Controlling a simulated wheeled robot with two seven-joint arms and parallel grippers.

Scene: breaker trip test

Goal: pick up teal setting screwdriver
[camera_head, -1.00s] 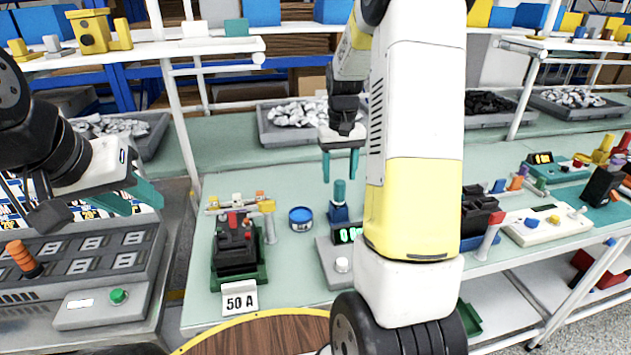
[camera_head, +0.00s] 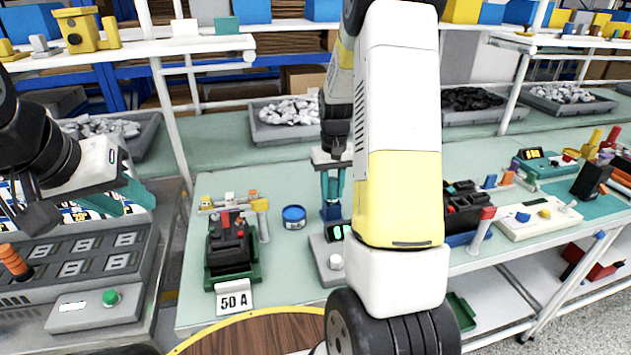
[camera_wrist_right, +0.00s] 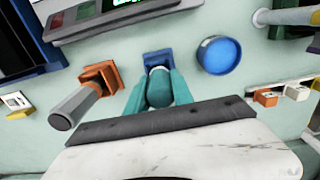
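The teal setting screwdriver (camera_wrist_right: 159,88) stands upright in a blue holder (camera_head: 331,212) on the green bench. Its handle also shows between my fingers in the head view (camera_head: 332,188). My right gripper (camera_wrist_right: 159,92) points down over it, with one teal finger on each side of the handle. The fingers look closed against the handle; its tip is hidden in the holder. My left gripper (camera_head: 124,203) is open and empty at the left, above the grey panel.
A grey meter box (camera_head: 322,262) stands close in front of the holder. A blue round tub (camera_head: 294,217) and an orange holder with a grey-handled tool (camera_wrist_right: 98,78) flank it. A black breaker on a green base (camera_head: 233,250) and a "50 A" sign (camera_head: 234,298) are at left.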

